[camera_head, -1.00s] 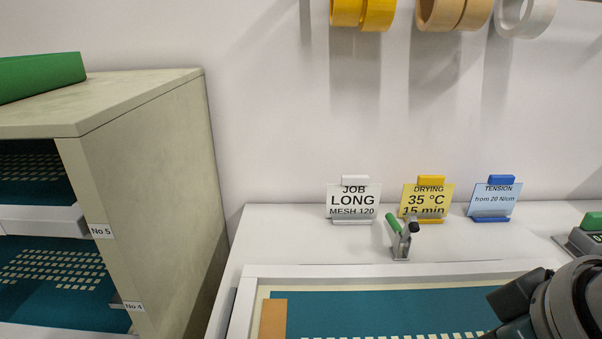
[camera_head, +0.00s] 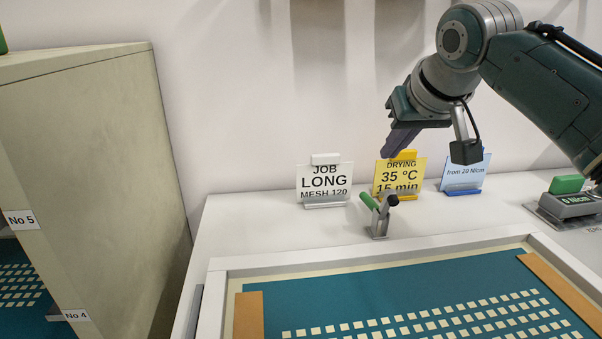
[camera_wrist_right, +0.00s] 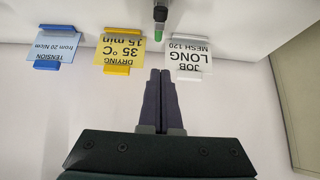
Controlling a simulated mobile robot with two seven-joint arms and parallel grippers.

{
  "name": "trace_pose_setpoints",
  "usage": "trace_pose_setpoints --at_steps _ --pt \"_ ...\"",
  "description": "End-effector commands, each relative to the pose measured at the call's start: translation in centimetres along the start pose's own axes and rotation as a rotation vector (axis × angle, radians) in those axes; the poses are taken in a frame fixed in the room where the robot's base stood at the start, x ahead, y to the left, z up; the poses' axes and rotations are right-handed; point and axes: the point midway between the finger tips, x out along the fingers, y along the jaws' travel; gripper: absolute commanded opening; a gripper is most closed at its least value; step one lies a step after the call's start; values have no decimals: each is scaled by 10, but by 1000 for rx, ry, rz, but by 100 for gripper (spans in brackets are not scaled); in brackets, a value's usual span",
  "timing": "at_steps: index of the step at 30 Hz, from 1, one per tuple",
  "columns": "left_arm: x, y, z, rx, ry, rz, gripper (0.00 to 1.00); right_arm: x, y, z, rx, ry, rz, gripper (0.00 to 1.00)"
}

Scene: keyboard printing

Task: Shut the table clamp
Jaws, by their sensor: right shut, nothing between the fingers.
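The table clamp (camera_head: 380,217) stands on the white table behind the screen frame. It has a grey metal body and a green handle (camera_head: 369,200) tilted up to the left. In the right wrist view the clamp (camera_wrist_right: 160,12) shows at the top edge, with its green tip pointing toward the fingers. My right gripper (camera_head: 388,155) is above and behind the clamp, in front of the wall and apart from it. Its two dark fingers (camera_wrist_right: 161,72) are shut together and empty in the right wrist view. My left gripper is not in view.
Behind the clamp stand the white JOB card (camera_head: 324,182), the yellow DRYING card (camera_head: 399,176) and the blue TENSION card (camera_head: 464,174). The framed teal screen (camera_head: 300,300) lies in front. A grey device (camera_head: 570,205) is at right, a cabinet (camera_head: 90,150) at left.

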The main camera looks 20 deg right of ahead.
Motion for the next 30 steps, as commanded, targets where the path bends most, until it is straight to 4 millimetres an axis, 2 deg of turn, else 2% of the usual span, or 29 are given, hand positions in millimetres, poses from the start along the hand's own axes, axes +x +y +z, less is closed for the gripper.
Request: trace_pose_setpoints --at_steps 1,6,14,21,30 --pt "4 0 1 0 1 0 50 11 0 2 1 -3 1 0" --pt "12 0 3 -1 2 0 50 37 0 2 -1 -1 1 0" --pt "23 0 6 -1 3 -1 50 64 0 2 -1 0 1 0" --pt "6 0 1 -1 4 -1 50 53 0 21 -4 -1 1 0" --pt "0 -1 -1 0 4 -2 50 49 0 38 -3 1 1 0"
